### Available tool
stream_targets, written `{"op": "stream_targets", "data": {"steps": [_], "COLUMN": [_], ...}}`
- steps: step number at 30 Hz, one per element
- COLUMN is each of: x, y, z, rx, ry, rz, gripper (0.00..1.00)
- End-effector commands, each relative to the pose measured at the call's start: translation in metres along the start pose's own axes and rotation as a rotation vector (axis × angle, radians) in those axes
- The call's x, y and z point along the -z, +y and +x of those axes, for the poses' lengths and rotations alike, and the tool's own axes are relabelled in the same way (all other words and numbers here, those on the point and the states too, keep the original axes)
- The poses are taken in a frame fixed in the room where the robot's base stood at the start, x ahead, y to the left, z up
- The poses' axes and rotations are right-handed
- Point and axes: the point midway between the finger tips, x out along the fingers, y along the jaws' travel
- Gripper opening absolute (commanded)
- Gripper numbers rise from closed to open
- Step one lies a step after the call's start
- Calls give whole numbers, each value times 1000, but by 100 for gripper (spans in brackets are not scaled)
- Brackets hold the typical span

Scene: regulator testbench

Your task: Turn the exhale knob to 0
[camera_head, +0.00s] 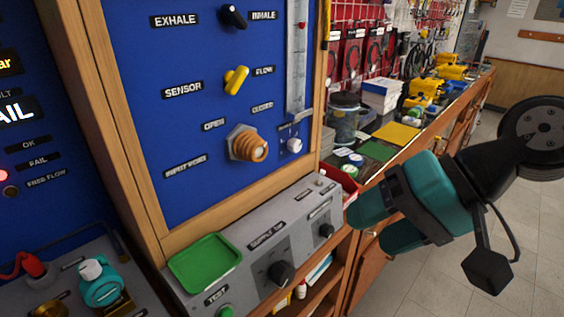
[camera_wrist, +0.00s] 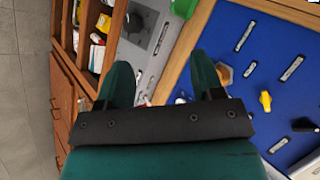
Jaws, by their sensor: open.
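A black selector knob (camera_head: 234,17) sits on the blue panel (camera_head: 130,40), between the EXHALE label (camera_head: 175,20) on its left and the INHALE label (camera_head: 264,15) on its right. Its white-marked end points up and left. It also shows at the right edge of the wrist view (camera_wrist: 305,125). My gripper (camera_head: 374,226) is open and empty, right of the panel and well away from this knob. In the wrist view its two teal fingers (camera_wrist: 162,65) stand apart with nothing between them. I cannot read a 0 mark anywhere.
The panel also holds a yellow knob (camera_head: 236,80), a brass knob (camera_head: 248,146) and a clear gauge tube (camera_head: 299,60). Below, a grey box (camera_head: 250,262) carries black knobs and a green tray (camera_head: 204,262). A cluttered workbench (camera_head: 440,110) runs behind my gripper.

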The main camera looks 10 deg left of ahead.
Motion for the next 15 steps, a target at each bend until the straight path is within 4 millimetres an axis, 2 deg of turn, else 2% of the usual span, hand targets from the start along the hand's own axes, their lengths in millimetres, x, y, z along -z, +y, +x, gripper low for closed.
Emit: {"op": "stream_targets", "data": {"steps": [1,3,5,6,9,12,15], "x": [22,54,82,100,138,162,174], "y": [15,18,25,31,52,72,81], "z": [28,44,51,52,50,45,40], "rx": [116,300,458,560,785,946,1031], "ry": [34,76,96,103,100,85,71], "rz": [192,470,707,856,1172,1384,1490], "gripper": [61,61,61,61,61,61,61]}}
